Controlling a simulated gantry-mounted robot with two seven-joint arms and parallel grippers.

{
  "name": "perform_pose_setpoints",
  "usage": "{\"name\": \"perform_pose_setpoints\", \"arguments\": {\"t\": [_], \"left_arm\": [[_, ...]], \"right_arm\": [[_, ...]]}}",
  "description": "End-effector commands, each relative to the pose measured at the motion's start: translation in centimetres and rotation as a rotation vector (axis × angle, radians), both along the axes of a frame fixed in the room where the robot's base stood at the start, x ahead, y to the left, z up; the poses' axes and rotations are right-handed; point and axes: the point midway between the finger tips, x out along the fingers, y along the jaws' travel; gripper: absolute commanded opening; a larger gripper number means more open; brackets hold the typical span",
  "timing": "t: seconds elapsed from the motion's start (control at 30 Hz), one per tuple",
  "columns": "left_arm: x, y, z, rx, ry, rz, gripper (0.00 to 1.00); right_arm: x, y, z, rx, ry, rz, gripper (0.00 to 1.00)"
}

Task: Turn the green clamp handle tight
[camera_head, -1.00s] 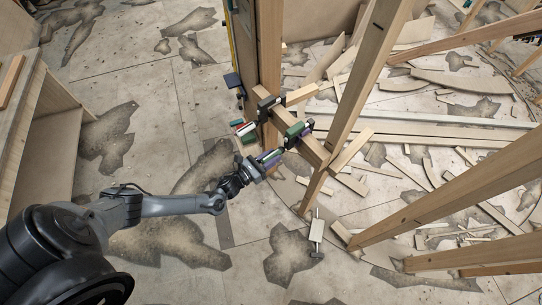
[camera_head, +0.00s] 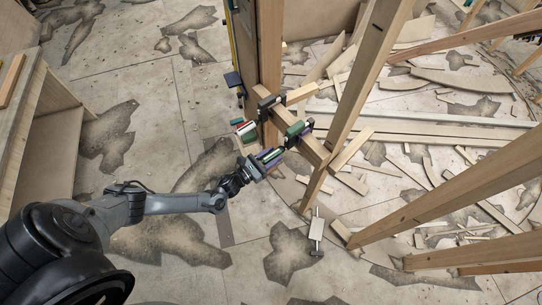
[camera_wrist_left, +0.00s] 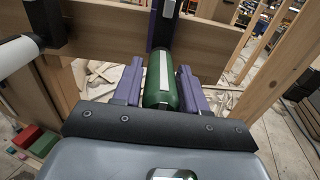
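The green clamp handle (camera_wrist_left: 162,80) stands between the two purple fingers of my left gripper (camera_wrist_left: 160,88) in the left wrist view. The fingers flank it closely on both sides; I cannot tell whether they press on it. The handle's clamp has a dark and purple bar (camera_wrist_left: 163,25) against the wooden beam (camera_wrist_left: 112,24). In the head view my left gripper (camera_head: 271,155) reaches up and right to this clamp (camera_head: 294,132) on the beam. My right gripper is not in view.
A second clamp (camera_head: 266,106) sits farther along the beam; a white handle (camera_wrist_left: 18,50) shows beside my gripper in the wrist view. Wooden posts (camera_head: 362,85) stand to the right. Another clamp (camera_head: 316,230) and wood scraps lie on the floor. Floor left of the beam is largely clear.

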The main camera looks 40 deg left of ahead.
Motion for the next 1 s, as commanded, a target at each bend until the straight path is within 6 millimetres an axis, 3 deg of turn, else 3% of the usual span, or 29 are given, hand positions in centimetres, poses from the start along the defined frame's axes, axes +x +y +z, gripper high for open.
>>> {"name": "perform_pose_setpoints", "arguments": {"t": [0.1,0.47,1.0], "left_arm": [[0.0,0.0,0.0,-0.001,0.0,0.0,0.56],[-0.5,0.1,0.0,-0.001,0.001,0.0,0.56],[-8.5,1.6,-0.2,0.0,0.003,0.0,0.56]], "right_arm": [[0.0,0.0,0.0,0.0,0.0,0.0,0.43],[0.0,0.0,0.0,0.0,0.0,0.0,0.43],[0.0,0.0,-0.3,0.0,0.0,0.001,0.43]]}}
